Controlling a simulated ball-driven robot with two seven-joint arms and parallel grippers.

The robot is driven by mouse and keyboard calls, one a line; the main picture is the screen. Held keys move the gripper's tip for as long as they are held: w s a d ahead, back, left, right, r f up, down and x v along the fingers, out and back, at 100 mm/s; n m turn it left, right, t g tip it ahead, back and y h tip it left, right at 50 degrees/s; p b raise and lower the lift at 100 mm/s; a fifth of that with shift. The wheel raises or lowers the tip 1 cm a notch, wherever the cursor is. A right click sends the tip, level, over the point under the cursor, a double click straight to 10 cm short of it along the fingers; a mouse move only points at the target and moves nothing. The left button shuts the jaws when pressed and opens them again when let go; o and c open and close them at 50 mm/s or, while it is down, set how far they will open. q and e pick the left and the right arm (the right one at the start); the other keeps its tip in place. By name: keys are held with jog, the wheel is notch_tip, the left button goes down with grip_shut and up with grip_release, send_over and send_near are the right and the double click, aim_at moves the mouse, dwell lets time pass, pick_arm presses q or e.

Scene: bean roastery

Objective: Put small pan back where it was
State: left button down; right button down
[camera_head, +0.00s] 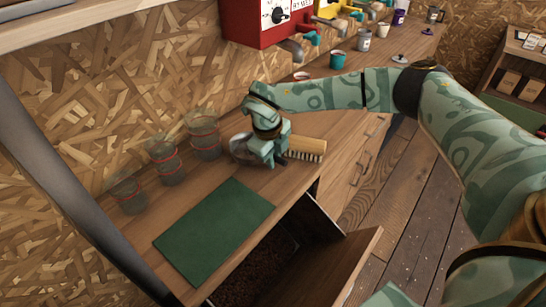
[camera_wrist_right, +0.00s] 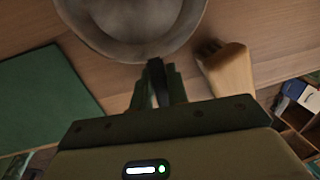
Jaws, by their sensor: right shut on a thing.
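The small pan (camera_wrist_right: 135,22), a round grey metal dish, fills the top of the right wrist view. In the head view the pan (camera_head: 238,147) shows partly behind my right gripper (camera_head: 270,158), over the wooden counter (camera_head: 300,180) beside the brush. My right gripper, also in the wrist view (camera_wrist_right: 160,75), is shut on the pan at its near edge. The exact grip point is hidden, and I cannot tell whether the pan touches the counter. My left gripper is not in view.
A brush (camera_head: 306,147) lies just right of the pan. Several clear cups with red bands, one of them here (camera_head: 204,138), stand along the wall. A green mat (camera_head: 214,230) lies at the front left. An open drawer (camera_head: 345,270) holds dark beans. Red machine (camera_head: 262,22) behind.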

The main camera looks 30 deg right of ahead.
jog(key=c, duration=1.4)
grip_release()
jog(key=shift+f, duration=0.1)
jog(key=shift+o, duration=0.2)
notch_tip(320, 180, up, 12)
jog(key=a+p, duration=0.2)
jog(key=p, duration=0.1)
jog(key=shift+s, duration=0.4)
